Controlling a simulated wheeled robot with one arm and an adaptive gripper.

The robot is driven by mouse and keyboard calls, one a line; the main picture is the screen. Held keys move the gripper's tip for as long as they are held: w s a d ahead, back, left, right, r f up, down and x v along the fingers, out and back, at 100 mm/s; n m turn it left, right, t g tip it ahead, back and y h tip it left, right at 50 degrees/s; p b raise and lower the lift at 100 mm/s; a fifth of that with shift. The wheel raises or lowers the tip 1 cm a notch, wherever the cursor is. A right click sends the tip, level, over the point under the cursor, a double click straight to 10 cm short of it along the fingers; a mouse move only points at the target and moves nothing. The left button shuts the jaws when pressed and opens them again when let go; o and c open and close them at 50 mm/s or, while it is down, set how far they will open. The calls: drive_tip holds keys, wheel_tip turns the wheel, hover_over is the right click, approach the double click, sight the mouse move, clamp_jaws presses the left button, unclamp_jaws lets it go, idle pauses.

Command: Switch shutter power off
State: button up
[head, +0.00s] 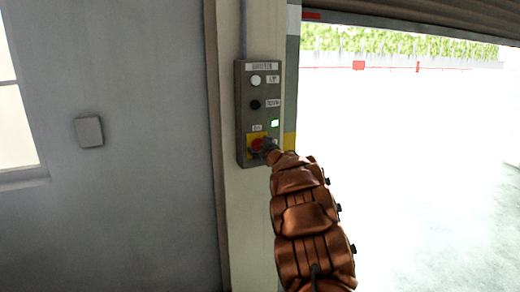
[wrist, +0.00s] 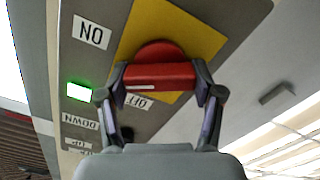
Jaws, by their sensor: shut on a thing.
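The grey shutter control box (head: 244,112) is on the post beside the shutter opening. It has a white button (head: 256,80) at the top, a black button (head: 255,104) below it, a lit green lamp (head: 275,124) and a red rotary switch (head: 258,144) on a yellow plate. In the wrist view, the red switch handle (wrist: 160,76) lies between the fingers of my gripper (wrist: 161,92), which is shut on it. The ON label (wrist: 91,33) and OFF label (wrist: 138,101) show beside the yellow plate (wrist: 185,38). The green lamp (wrist: 79,92) is lit there too.
The rolled shutter (head: 440,16) is up at the top right, with a bright open doorway below it. A grey wall with a small plate (head: 89,131) and a window is at the left.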

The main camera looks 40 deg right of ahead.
drive_tip(key=n+b, duration=0.1)
drive_tip(key=n, duration=0.1)
drive_tip(key=n+b, duration=0.3)
drive_tip(key=n, duration=0.1)
drive_tip(key=shift+a+f+n, duration=0.1)
drive_tip(key=shift+f+n, duration=0.2)
drive_tip(key=shift+f, duration=0.05)
drive_tip(key=n+b, duration=0.3)
drive_tip(key=n, duration=0.2)
drive_tip(key=shift+b, duration=0.4)
drive_tip(key=shift+n, duration=0.4)
drive_tip(key=o, duration=1.2)
drive_tip(key=shift+r, duration=0.1)
drive_tip(key=shift+c, duration=0.2)
drive_tip(key=shift+s, duration=0.1)
drive_tip(key=v, duration=1.1)
drive_tip(key=shift+s+a, duration=0.2)
drive_tip(key=shift+s, duration=0.15)
